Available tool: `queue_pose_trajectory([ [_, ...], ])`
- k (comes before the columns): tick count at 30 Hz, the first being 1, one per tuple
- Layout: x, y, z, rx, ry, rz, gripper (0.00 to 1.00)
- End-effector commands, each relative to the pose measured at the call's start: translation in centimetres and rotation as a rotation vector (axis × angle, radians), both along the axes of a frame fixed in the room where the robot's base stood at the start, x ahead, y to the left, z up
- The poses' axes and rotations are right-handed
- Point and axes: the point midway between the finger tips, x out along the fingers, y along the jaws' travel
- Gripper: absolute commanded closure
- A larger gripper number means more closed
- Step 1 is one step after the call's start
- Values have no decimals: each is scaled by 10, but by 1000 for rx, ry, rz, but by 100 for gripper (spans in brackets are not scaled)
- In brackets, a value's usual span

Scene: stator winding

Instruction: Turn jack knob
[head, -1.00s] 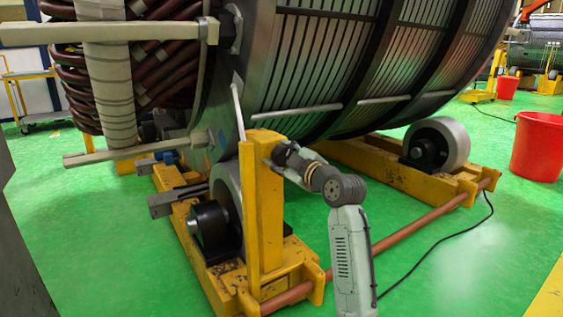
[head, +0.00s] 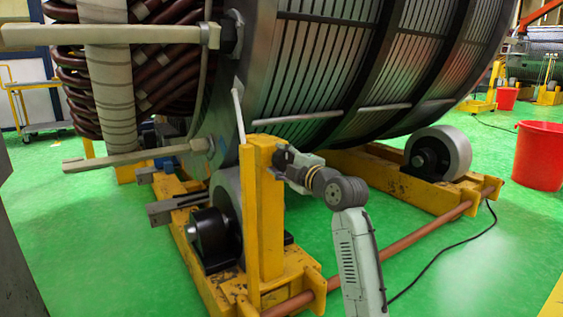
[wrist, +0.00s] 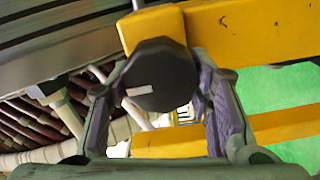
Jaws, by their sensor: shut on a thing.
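The jack knob (wrist: 160,76) is dark and many-sided, with a small light mark on its face. It sits against the yellow jack post (wrist: 152,26) in the wrist view. My gripper (wrist: 160,92) has one finger on each side of the knob and is shut on it. In the head view my gripper (head: 281,160) is at the upper right side of the upright yellow post (head: 265,210).
The large stator (head: 330,60) hangs over the post, resting on rollers (head: 440,150) on yellow frames. A copper-coloured bar (head: 400,246) runs low along the front. A black cable (head: 440,255) and a red bucket (head: 540,155) are to the right.

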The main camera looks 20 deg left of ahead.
Motion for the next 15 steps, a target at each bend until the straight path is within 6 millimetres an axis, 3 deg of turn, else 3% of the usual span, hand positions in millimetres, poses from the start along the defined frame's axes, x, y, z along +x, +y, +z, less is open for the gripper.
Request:
queue_pose_trajectory([
  [9,0,0,0,-3,-3,0,81],
  [10,0,0,0,-3,-3,0,52],
  [15,0,0,0,-3,-2,0,40],
])
